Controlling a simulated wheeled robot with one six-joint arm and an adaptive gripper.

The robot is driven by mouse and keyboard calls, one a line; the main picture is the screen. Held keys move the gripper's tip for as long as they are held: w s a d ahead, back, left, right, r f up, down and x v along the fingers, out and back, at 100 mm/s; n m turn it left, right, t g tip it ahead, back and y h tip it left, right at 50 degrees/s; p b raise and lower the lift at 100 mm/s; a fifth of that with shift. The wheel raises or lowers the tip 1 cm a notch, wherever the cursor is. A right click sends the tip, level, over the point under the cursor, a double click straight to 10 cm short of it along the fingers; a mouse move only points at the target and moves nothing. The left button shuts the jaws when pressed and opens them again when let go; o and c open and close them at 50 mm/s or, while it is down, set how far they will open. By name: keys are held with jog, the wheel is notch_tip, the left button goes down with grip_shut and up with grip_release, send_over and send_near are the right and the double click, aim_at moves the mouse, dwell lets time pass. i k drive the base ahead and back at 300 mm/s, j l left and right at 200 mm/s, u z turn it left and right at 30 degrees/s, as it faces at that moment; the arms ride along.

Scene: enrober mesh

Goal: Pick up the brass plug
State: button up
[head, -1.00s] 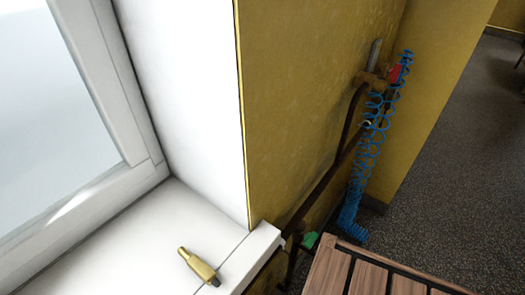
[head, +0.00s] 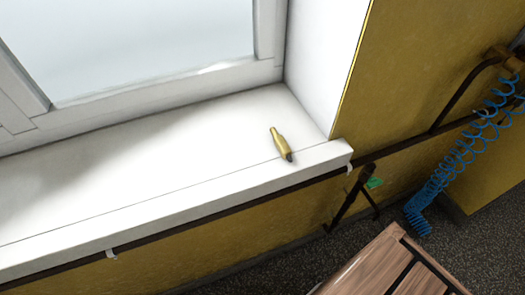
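The brass plug (head: 279,142) lies on its side on the white window sill (head: 150,160), near the sill's right end. Its narrower brass end points up and left in the picture, toward the window. Its dark end points down and right, close to the sill's front edge. My gripper is not in view.
The window frame (head: 180,82) rises behind the sill and a white side wall (head: 320,60) stands right of the plug. A dark pipe (head: 400,145) runs along the yellow wall. A blue coiled hose (head: 460,160) hangs at right. Wooden slats (head: 365,270) are at bottom right. The sill's left is clear.

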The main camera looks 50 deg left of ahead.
aim_at(285, 152)
jog(key=u, duration=1.95)
jog(key=l+u, duration=0.25)
jog(key=l, duration=0.2)
jog(key=k+l+u, duration=0.25)
jog(key=l, duration=0.15)
jog(key=i, duration=0.1)
